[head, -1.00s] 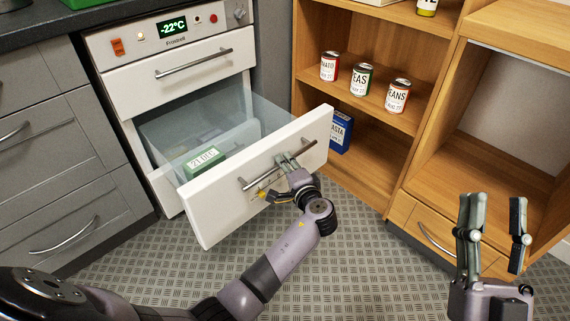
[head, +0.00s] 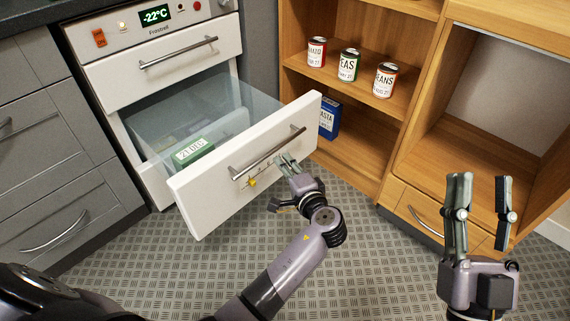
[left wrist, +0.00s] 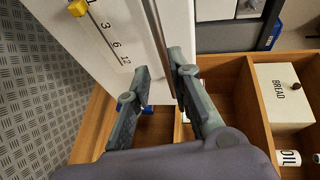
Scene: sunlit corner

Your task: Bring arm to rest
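My left arm reaches in from the lower left in the head view. Its gripper (head: 288,163) is at the right part of the open freezer drawer's white front (head: 210,197), just below the right end of the bar handle (head: 268,154). In the left wrist view the left gripper's fingers (left wrist: 160,72) are apart, with the drawer front (left wrist: 112,62) and its handle beyond them. I see nothing held between them; whether a fingertip touches the front is unclear. My right gripper (head: 482,205) is raised at the right, fingers apart and empty.
The drawer stands pulled out, with a green box (head: 192,152) inside. A wooden shelf (head: 350,88) with several cans and a blue pasta box (head: 329,118) stands close behind. Grey cabinets (head: 55,150) are at left. The patterned floor (head: 380,265) between my arms is clear.

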